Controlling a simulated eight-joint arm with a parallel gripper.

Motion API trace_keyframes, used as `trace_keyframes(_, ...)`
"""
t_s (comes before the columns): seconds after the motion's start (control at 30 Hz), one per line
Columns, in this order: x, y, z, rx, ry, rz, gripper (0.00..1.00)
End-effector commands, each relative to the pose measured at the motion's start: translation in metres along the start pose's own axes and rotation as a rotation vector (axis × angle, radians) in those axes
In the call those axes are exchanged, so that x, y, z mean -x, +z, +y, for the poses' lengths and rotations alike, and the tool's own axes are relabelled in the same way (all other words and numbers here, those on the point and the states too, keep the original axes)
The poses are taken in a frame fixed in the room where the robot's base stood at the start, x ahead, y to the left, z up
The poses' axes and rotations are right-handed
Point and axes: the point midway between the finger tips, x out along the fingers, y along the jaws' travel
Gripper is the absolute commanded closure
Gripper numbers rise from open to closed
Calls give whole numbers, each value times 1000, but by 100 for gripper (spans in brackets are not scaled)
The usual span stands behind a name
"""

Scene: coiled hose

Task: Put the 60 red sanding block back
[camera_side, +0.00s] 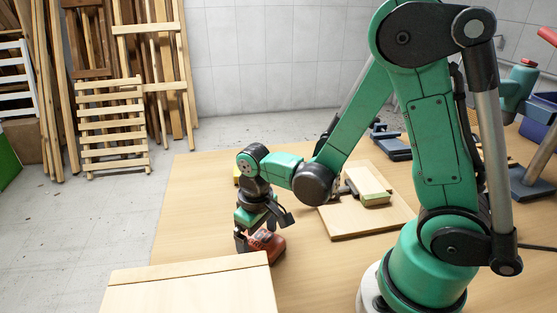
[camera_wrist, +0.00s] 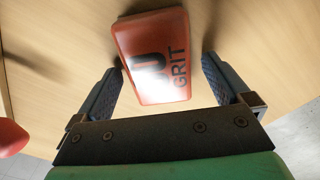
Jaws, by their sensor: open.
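The red sanding block (camera_wrist: 152,52) lies on the wooden table, with dark lettering on its upper face that reads GRIT and part of a number. In the side view the red block (camera_side: 268,243) is partly hidden by my gripper (camera_side: 257,238). In the wrist view my gripper (camera_wrist: 172,88) is open, with one finger on each side of the block's near part. A gap shows between the block and the right finger; the left finger is close to the block's edge, and I cannot tell if it touches.
A pale wooden box or panel (camera_side: 190,290) stands at the front left. A red rounded thing (camera_wrist: 10,137) shows at the wrist view's left edge. The table's left part (camera_side: 195,200) is clear.

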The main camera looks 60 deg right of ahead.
Motion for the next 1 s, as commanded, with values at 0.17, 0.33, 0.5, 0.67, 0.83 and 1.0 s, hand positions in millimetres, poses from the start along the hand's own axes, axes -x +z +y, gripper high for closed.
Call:
trace_keyframes(0.17,7,0,0,0,0,0,3)
trace_keyframes(0.33,26,0,0,0,0,0,3)
trace_keyframes(0.5,52,0,0,0,0,0,3)
trace_keyframes(0.67,76,0,0,0,0,0,3)
trace_keyframes(0.83,100,0,0,0,0,0,3)
trace_keyframes(1.0,116,0,0,0,0,0,3)
